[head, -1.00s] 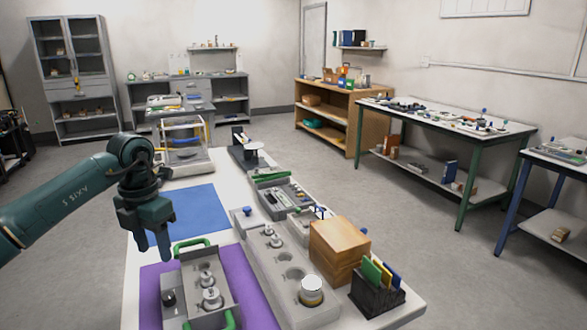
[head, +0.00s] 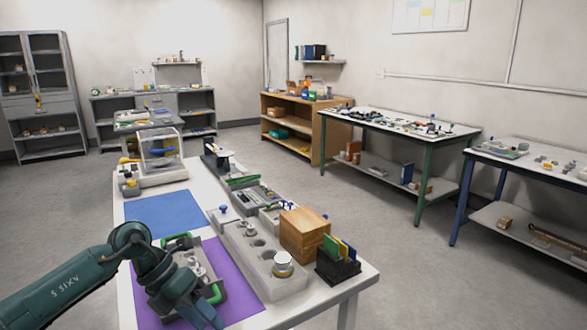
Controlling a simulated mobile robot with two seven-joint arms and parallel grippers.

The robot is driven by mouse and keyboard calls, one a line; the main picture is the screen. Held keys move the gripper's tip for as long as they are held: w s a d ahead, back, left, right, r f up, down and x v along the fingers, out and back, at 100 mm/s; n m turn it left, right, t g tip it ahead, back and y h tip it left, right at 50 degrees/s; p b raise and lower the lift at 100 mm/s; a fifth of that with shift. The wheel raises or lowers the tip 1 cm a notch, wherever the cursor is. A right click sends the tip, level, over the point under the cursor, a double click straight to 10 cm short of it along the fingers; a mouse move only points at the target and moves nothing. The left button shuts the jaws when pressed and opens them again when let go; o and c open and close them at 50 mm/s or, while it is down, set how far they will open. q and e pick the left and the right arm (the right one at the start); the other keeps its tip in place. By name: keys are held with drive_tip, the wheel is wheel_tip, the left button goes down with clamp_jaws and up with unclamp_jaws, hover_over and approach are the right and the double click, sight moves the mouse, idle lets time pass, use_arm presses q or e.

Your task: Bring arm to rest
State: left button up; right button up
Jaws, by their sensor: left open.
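My left arm comes in from the lower left in the head view. My left gripper (head: 205,318) is open and empty at the near edge of the white table (head: 180,181), fingers pointing down and to the right. It hangs in front of the purple mat (head: 236,284) and hides part of a grey tray (head: 171,263) with green handles and metal weights. I cannot tell how high above the mat it is. My right gripper is out of view.
The blue mat (head: 163,211) is bare. Open floor (head: 430,285) lies to the right.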

use_arm(q)
drive_tip(key=s+d+r+n+t+h+p, duration=0.1)
drive_tip(key=s+d+r+n+t+h, duration=0.15)
drive_tip(key=d+n+h, duration=0.45)
drive_tip(key=s+d+r+n+t+h+p, duration=0.1)
drive_tip(key=s+d+r+n+t+h, duration=0.1)
drive_tip(key=s+d+n+t+h, duration=0.35)
drive_tip(key=s+a+f+n+t+y+p, duration=0.1)
drive_tip(key=a+f+n+t+y, duration=0.35)
drive_tip(key=n, duration=0.55)
drive_tip(key=a+f+n+t+y+p, duration=0.1)
drive_tip(key=f+n+t+y, duration=0.35)
drive_tip(key=n+y, duration=0.45)
drive_tip(key=s+a+f+n+g+y, duration=0.1)
drive_tip(key=s+a+f+n+g, duration=0.1)
drive_tip(key=s+f, duration=0.3)
drive_tip(key=s+a+f+n+g+y, duration=0.1)
drive_tip(key=s+a+f+n+g, duration=0.1)
drive_tip(key=s+f+n, duration=0.3)
drive_tip(key=shift+s+a+f+g+y+p, duration=0.2)
drive_tip(key=shift+s+a+g+y+p, duration=0.15)
drive_tip(key=shift+g, duration=0.45)
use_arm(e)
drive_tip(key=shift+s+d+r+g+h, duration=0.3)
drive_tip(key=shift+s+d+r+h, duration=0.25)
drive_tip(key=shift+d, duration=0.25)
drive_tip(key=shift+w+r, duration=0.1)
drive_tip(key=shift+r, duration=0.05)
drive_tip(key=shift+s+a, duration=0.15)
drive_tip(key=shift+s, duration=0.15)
